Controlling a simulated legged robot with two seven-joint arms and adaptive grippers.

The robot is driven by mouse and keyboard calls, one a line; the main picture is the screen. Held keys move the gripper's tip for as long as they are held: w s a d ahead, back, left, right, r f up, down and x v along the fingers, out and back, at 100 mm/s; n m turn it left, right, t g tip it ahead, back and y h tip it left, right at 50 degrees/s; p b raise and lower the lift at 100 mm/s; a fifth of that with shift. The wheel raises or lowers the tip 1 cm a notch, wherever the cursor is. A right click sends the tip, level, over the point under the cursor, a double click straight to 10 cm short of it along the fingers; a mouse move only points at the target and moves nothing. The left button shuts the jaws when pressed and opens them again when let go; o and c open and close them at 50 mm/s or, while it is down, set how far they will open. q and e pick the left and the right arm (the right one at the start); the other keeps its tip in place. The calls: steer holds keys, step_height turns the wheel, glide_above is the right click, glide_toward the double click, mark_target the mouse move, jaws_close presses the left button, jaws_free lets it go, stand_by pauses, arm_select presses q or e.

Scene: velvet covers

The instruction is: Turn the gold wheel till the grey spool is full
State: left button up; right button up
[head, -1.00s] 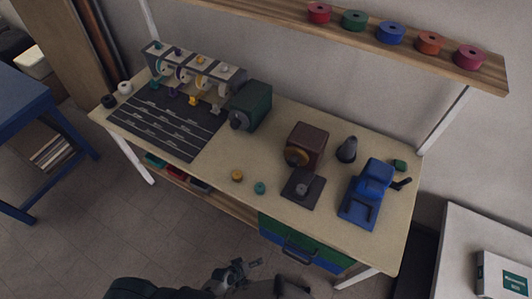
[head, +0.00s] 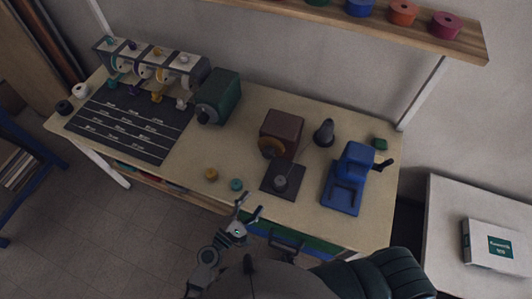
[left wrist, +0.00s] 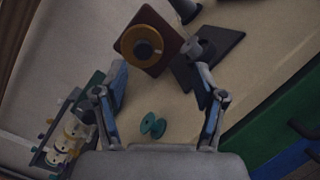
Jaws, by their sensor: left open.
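The gold wheel (head: 271,147) is on the front of a brown box (head: 284,126) on the bench. In the left wrist view, the gold wheel (left wrist: 129,41) with its dark hub shows at the top. The grey spool (head: 281,183) stands on a dark plate (head: 291,173) in front of the box; in the left wrist view it is partly hidden behind a finger. My left gripper (head: 249,205) is open and empty near the bench's front edge, apart from the wheel. Its fingers (left wrist: 160,82) frame the lower wheel view. My right gripper is not in view.
A blue device (head: 346,180), a dark cone (head: 324,133) and a green machine (head: 218,95) stand on the bench. A shelf (head: 300,15) overhangs the back.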

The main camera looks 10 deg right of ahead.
arm_select(q)
steer(key=w+n+t+y, duration=0.1)
steer(key=n, duration=0.4)
steer(key=w+n+t+y, duration=0.1)
steer(key=n, duration=0.5)
steer(key=w+n+t+y, duration=0.1)
steer(key=n, duration=0.4)
steer(key=shift+a+f+y, duration=0.1)
steer(key=shift+a+y, duration=0.05)
steer(key=shift+y, duration=0.15)
steer(key=shift+w+f+n, duration=0.1)
steer(key=shift+n, duration=0.4)
glide_toward(267, 157)
steer(key=shift+x, duration=1.05)
steer(key=x, duration=0.8)
steer(key=shift+b, duration=0.4)
steer(key=shift+w+d, duration=0.2)
steer(key=shift+w, duration=0.2)
steer(key=c, duration=1.1)
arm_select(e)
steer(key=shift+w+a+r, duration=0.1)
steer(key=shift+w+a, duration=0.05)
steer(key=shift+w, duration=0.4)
